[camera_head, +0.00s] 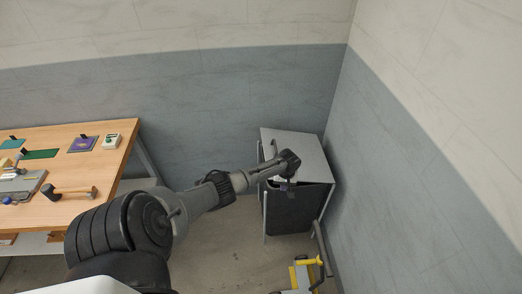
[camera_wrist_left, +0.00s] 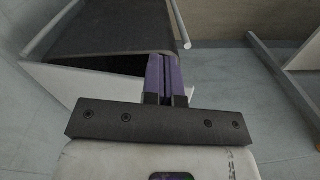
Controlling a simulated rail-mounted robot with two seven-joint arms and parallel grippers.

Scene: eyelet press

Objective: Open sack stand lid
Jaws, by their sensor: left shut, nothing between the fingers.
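The sack stand stands against the back wall near the right corner, with a flat grey lid (camera_head: 303,150) on top and a dark sack (camera_head: 290,212) hanging below it. My left gripper (camera_head: 287,186) is at the lid's front edge, over the upper front of the stand. In the left wrist view its purple fingers (camera_wrist_left: 167,75) are shut with nothing between them, close to a dark panel (camera_wrist_left: 115,35) and a pale panel edge. I cannot tell whether the fingers touch the lid. The gripper hides part of the lid's front edge. My right gripper is not in view.
A wooden workbench (camera_head: 110,150) stands on the left with a hammer (camera_head: 72,192) and small coloured items. A yellow and grey object (camera_head: 300,277) is on the floor in front of the stand. The right wall is close beside the stand. Floor left of the stand is clear.

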